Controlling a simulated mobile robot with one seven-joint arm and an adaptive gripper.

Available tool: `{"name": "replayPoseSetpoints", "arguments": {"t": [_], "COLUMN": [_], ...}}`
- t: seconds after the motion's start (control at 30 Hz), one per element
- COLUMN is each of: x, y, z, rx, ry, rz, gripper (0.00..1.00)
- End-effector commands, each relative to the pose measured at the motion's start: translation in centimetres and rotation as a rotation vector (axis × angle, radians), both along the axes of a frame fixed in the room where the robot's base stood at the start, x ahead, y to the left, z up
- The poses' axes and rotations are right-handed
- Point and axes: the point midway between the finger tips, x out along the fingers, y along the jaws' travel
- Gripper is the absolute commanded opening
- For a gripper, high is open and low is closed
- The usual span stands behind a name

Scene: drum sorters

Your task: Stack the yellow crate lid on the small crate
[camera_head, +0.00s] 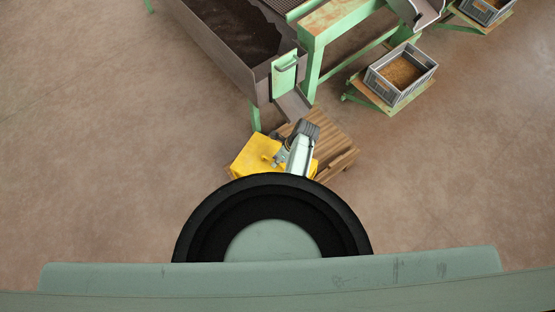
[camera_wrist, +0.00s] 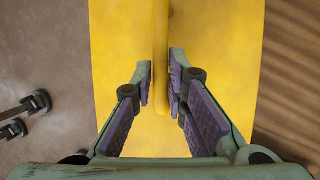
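The yellow crate lid (camera_head: 246,157) shows in the head view at the left end of a wooden pallet, partly covered by my arm. In the wrist view the lid (camera_wrist: 215,30) fills the middle as a flat yellow panel with a raised yellow handle (camera_wrist: 160,50). My gripper (camera_wrist: 160,85) has one finger on each side of this handle, with both pads close against it and no clear gap. A small grey crate (camera_head: 376,83) with brown contents stands on a stand to the right.
The slatted wooden pallet (camera_head: 341,135) extends right of the lid. A green-framed sorter with a dark-filled trough (camera_head: 215,45) and chute (camera_head: 293,105) stands just behind. Another grey crate (camera_head: 481,12) is at top right.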

Motion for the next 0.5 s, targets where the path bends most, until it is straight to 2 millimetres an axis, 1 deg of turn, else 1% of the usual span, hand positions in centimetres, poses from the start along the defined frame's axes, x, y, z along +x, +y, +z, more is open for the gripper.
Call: {"name": "replayPoseSetpoints", "arguments": {"t": [0.03, 0.27, 0.5], "x": [0.01, 0.04, 0.04], "y": [0.00, 0.00, 0.00], "z": [-0.01, 0.05, 0.05], "rx": [0.000, 0.000, 0.000], "ry": [0.000, 0.000, 0.000], "rz": [0.000, 0.000, 0.000], "gripper": [0.19, 0.34, 0.34]}}
